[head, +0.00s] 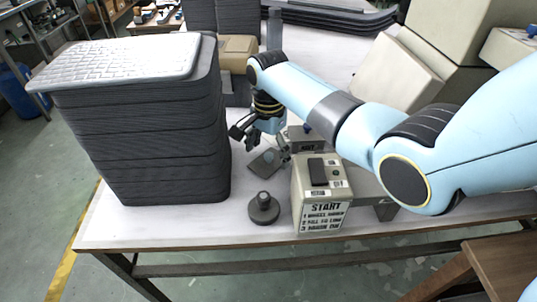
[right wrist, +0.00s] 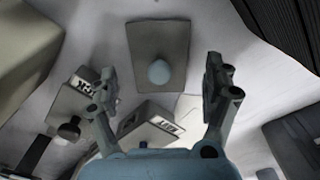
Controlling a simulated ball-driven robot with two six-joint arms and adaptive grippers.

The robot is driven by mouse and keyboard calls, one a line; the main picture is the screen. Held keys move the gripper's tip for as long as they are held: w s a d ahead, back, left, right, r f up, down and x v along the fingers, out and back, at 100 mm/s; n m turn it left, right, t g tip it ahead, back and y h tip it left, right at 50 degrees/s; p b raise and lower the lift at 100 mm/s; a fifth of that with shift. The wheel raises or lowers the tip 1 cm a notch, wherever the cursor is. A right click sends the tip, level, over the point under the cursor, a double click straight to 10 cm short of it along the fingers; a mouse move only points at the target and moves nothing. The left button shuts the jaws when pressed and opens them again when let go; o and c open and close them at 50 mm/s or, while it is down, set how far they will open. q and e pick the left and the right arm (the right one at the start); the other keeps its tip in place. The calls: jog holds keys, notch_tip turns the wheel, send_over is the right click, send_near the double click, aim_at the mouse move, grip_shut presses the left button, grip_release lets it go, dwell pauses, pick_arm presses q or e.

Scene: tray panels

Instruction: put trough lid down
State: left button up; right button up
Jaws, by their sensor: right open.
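A flat grey plate with a pale round knob, which looks like the trough lid (right wrist: 145,35), shows at the top middle of the right wrist view. In the head view a small grey plate (head: 264,163) on the table below my right gripper looks like the same piece. My right gripper (head: 243,131) is open and empty above the table, beside the black tray stack. In the right wrist view its two fingers (right wrist: 160,88) stand wide apart, with the knob beyond them and between them. I cannot tell the exact gap. The left gripper is not in view.
A tall stack of black trays (head: 150,140) with a light textured panel (head: 115,62) on top stands left. A beige START box (head: 321,192) stands right of a round dark knobbed piece (head: 263,208) near the table's front edge. Cardboard-coloured boxes (head: 400,75) stand behind my right arm.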

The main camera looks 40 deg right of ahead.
aim_at(268, 154)
notch_tip(268, 154, up, 10)
jog(key=shift+r+p, duration=0.2)
jog(key=shift+p, duration=0.25)
